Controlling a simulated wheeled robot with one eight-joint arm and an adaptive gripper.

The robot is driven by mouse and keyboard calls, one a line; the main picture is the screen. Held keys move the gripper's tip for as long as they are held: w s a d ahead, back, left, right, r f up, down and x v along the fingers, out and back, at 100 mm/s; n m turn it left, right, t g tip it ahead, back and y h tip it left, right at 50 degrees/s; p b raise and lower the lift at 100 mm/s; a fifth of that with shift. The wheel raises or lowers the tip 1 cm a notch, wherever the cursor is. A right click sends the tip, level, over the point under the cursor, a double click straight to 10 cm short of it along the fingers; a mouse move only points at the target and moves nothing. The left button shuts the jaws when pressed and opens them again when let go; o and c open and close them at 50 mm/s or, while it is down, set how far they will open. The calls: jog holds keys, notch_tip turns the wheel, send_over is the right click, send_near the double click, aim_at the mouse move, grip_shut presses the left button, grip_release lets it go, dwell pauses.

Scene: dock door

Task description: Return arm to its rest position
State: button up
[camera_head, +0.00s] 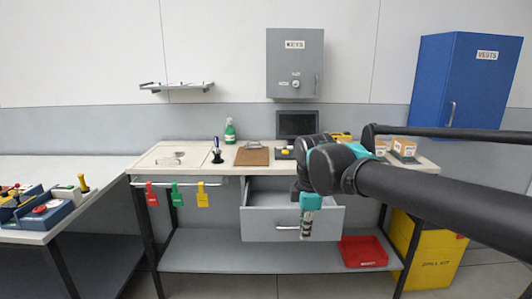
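My arm reaches in from the right edge, black with teal joint covers, and bends down in front of the workbench. Its end, my gripper (306,236), hangs downward in front of the grey drawer (262,224). The drawer is pulled out under the bench top (225,170), and its handle shows just left of my gripper. The fingers are too small to tell whether they are open or shut. I cannot tell whether my gripper touches the drawer front.
A grey KEYS cabinet (295,65) and a blue VESTS cabinet (462,80) hang on the wall. A clipboard (252,155), green bottle (230,131) and dark screen (297,124) are on the bench.

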jog(key=s+d+f+m+t, duration=0.1)
jog(key=d+f+m, duration=0.3)
jog(key=f+m, duration=0.5)
jog(key=s+d+f+m+t, duration=0.1)
jog(key=d+f+m, duration=0.3)
jog(key=f+m, duration=0.4)
jog(key=shift+s+d+f+m, duration=0.2)
jog(key=shift+s+f+m, duration=0.2)
jog(key=shift+m, duration=0.1)
jog(key=shift+r, duration=0.1)
